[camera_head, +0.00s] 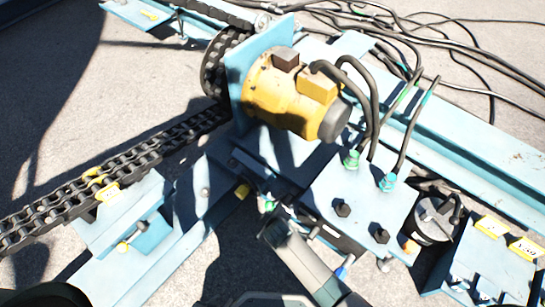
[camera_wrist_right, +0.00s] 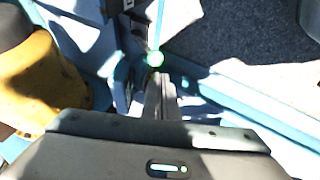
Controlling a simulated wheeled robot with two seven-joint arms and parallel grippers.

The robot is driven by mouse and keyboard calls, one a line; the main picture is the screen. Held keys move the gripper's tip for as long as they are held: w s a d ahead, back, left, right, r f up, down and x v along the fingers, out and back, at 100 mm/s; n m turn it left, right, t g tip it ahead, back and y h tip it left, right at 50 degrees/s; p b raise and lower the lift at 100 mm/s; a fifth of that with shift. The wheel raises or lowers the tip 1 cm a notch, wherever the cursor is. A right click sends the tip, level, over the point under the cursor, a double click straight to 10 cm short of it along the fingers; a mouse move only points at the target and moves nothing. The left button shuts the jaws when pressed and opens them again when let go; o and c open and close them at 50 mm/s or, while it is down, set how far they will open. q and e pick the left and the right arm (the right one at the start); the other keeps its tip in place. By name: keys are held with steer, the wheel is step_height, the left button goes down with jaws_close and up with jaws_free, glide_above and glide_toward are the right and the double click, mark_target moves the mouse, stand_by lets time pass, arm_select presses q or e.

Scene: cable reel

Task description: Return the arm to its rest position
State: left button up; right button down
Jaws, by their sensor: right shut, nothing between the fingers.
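In the right wrist view my right gripper (camera_wrist_right: 160,85) has its grey fingers together with nothing between them. They point at blue metalwork, with a bright green spot just beyond the tips. The yellow motor (camera_wrist_right: 40,85) is close on the left of that view. In the head view the same yellow motor (camera_head: 292,95) is mounted on an upright blue plate. A grey arm link of mine reaches up from the bottom, below the motor. The fingers at its end are small and lost among dark parts, and I cannot tell left finger positions.
A black chain (camera_head: 115,165) runs from the left edge to a sprocket behind the blue plate (camera_head: 250,62). Black cables (camera_head: 440,45) spread at the top right. A blue bolted block (camera_head: 350,200) and a dark cylinder (camera_head: 434,218) are at right. Grey floor (camera_head: 85,65) is clear at upper left.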

arm_select(q)
steer(key=shift+w+d, duration=0.1)
arm_select(e)
steer(key=s+d+f+m, duration=0.4)
steer(key=s+d+f, duration=0.6)
steer(key=s, duration=0.3)
steer(key=s+d+f+m+g, duration=0.1)
steer(key=s+d+f+m, duration=0.4)
steer(key=s+d+f, duration=0.5)
steer(key=s+d, duration=0.2)
steer(key=s, duration=0.2)
steer(key=shift+d+g, duration=0.15)
steer(key=shift+g, duration=0.15)
arm_select(q)
steer(key=shift+o, duration=0.4)
